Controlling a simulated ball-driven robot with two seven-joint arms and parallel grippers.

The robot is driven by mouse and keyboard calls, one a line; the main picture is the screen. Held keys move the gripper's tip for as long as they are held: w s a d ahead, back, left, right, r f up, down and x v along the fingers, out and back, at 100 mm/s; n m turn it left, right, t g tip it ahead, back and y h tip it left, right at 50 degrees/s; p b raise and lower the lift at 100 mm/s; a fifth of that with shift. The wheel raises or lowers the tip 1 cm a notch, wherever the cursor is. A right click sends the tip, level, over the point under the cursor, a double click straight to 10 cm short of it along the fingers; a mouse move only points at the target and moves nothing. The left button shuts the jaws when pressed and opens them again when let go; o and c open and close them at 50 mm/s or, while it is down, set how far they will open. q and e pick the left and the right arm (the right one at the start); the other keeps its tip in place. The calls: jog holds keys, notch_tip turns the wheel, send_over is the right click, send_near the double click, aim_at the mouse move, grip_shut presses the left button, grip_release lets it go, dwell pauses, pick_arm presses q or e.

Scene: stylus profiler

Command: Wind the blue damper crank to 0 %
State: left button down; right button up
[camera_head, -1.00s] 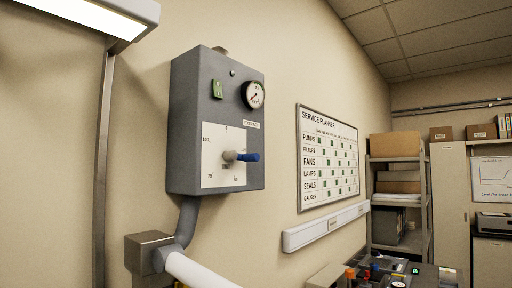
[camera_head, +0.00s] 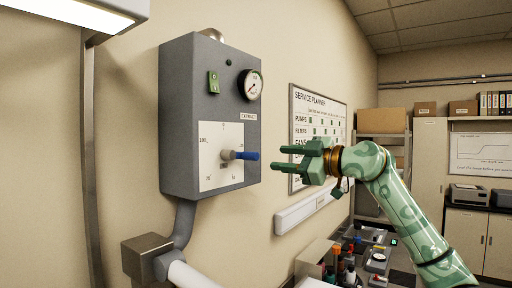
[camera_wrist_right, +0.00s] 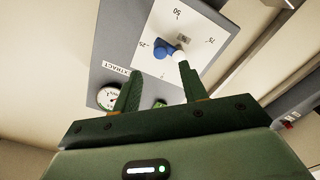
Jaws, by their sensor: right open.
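The blue crank handle (camera_head: 247,156) sticks out from a pale hub (camera_head: 228,155) on a white dial plate (camera_head: 222,172) with printed percent marks. The plate is on the front of a grey wall box (camera_head: 180,120). My right gripper (camera_head: 274,158) is open and empty, just right of the handle and apart from it, with its fingers pointing toward it. In the right wrist view the blue handle (camera_wrist_right: 160,49) shows just beyond and between the open fingertips (camera_wrist_right: 161,70). The exact crank setting is too small to read. My left gripper is not in view.
The box also carries a round gauge (camera_head: 252,86), a green switch (camera_head: 213,82) and an EXTRACT label (camera_head: 249,117). A planner board (camera_head: 300,105) hangs behind my right arm. A bench with small bottles (camera_head: 348,272) stands below. The space before the dial is clear.

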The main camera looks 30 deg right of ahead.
aim_at(257, 156)
jog(key=p+x, duration=0.1)
jog(key=x, duration=0.2)
jog(key=p+x, duration=0.1)
jog(key=x, duration=0.3)
jog(key=shift+w+a+r+p, duration=0.1)
jog(key=shift+w+r+p, duration=0.1)
jog(key=shift+p, duration=0.2)
jog(key=shift+w+a+f, duration=0.2)
jog(key=shift+w+a, duration=0.15)
jog(key=shift+w, duration=0.3)
jog(key=shift+d, duration=0.1)
grip_shut()
